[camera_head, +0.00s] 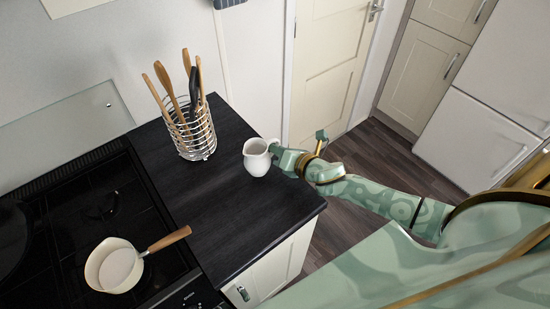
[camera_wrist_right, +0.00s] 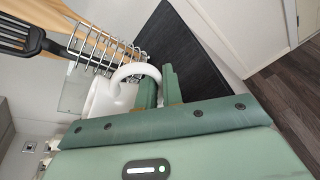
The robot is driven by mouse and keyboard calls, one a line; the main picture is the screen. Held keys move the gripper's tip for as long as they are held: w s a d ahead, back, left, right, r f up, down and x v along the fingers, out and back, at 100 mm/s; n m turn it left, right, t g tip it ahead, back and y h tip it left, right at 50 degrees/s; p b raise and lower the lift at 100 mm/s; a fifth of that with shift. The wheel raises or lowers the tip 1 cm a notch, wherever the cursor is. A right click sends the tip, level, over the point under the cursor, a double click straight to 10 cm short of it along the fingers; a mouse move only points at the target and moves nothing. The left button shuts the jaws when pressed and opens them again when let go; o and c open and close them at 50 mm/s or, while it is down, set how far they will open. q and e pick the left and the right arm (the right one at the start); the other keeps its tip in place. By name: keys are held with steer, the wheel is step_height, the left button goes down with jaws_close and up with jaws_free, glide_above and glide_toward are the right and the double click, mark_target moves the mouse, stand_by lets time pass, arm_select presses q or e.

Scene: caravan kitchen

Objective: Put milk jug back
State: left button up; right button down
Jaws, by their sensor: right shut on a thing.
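A small white milk jug (camera_head: 257,158) is upright at the back right part of the dark worktop (camera_head: 240,215). I cannot tell whether its base touches the surface. My right gripper (camera_head: 276,151) comes from the right and is shut on the jug's handle. In the right wrist view, the curved white handle of the jug (camera_wrist_right: 103,98) runs between the two green fingers (camera_wrist_right: 160,88). The gripper hides part of the jug there. My left gripper is not seen.
A wire utensil holder (camera_head: 193,133) with wooden and black utensils stands left of the jug. A cream saucepan (camera_head: 115,268) with a wooden handle sits on the black hob (camera_head: 70,225) at the left. The worktop in front of the jug is clear. A closed door (camera_head: 328,70) is behind.

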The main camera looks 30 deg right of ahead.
steer(key=shift+w+f, duration=0.2)
steer(key=shift+f, duration=0.05)
steer(key=shift+w+f+b, duration=0.15)
steer(key=shift+f+b, duration=0.7)
steer(key=shift+f, duration=0.8)
steer(key=shift+d+f, duration=0.1)
steer(key=c, duration=1.5)
jaws_free()
steer(key=shift+c, duration=0.2)
steer(key=v, duration=1.2)
steer(key=shift+p, duration=0.3)
